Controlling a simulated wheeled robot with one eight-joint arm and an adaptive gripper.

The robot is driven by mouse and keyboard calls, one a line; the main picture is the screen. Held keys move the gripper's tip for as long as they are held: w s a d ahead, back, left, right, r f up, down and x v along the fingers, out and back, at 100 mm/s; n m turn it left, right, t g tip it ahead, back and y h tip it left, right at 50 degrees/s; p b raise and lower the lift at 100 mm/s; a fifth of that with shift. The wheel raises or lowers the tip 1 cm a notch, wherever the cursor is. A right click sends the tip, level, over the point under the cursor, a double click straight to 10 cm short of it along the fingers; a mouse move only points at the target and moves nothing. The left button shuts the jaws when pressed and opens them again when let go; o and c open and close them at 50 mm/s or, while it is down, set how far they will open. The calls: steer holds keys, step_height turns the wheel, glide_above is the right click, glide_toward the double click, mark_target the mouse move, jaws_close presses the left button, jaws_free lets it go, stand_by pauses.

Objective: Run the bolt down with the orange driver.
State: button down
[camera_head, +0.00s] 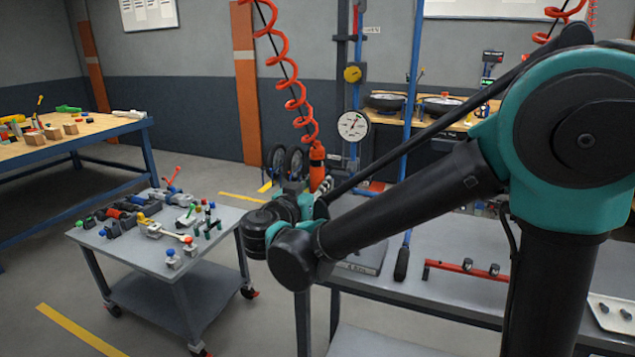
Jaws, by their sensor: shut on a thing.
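My wrist and forearm hide much of the gripper and the driver's tip. I cannot make out the bolt; the bench area behind my arm is partly hidden.
The grey bench (455,290) carries a red rail (466,270) with dark knobs and a white tray (612,313) at the right. A wheeled cart (150,255) full of small tools and clamps stands to the left. A blue-framed wooden table (75,137) is farther left.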

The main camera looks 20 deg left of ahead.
mark_target(314, 168)
steer(key=shift+f, duration=1.25)
stand_by(2.5)
steer(key=shift+r, duration=0.8)
stand_by(1.4)
steer(key=shift+r, duration=2.75)
